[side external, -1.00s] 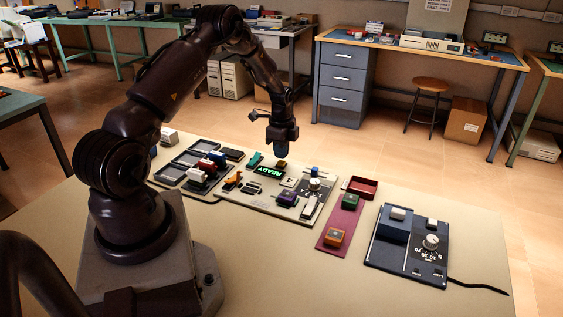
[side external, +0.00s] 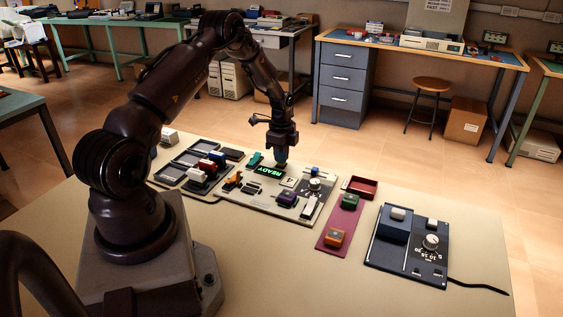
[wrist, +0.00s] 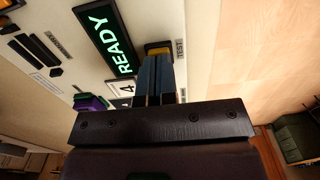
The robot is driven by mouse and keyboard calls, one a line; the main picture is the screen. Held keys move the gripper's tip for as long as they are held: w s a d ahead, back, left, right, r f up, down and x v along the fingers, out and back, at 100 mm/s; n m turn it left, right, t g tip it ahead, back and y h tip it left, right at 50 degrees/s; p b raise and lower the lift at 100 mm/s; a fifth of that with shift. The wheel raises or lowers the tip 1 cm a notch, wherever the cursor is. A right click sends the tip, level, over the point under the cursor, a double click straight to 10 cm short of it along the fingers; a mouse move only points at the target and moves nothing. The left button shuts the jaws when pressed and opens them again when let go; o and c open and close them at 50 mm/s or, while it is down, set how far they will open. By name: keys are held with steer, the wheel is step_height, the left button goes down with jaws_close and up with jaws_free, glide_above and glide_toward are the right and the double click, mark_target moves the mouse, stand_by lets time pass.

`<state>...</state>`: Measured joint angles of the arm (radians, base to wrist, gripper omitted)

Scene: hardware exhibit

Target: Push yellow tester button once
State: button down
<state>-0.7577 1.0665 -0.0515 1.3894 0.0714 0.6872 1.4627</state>
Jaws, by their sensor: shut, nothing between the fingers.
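The tester board (side external: 258,203) lies on the table with a green lit READY display (side external: 270,171). In the wrist view the yellow button (wrist: 158,46) sits beside the READY display (wrist: 107,38), next to a TEST label (wrist: 180,50). My gripper (wrist: 158,58) is shut and empty, its blue fingers pointing at the button and covering part of it. In the side view my gripper (side external: 281,168) is over the board's far edge, just behind the display. The button is hidden there by the fingertips. I cannot tell whether they touch it.
A purple block (side external: 287,199) and a dial (side external: 315,185) sit on the board. A tray with colored blocks (side external: 208,168) is left.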

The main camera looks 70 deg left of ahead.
steer(key=shift+f, duration=0.25)
stand_by(0.3)
steer(key=shift+r, duration=3.5)
steer(key=shift+d, duration=0.1)
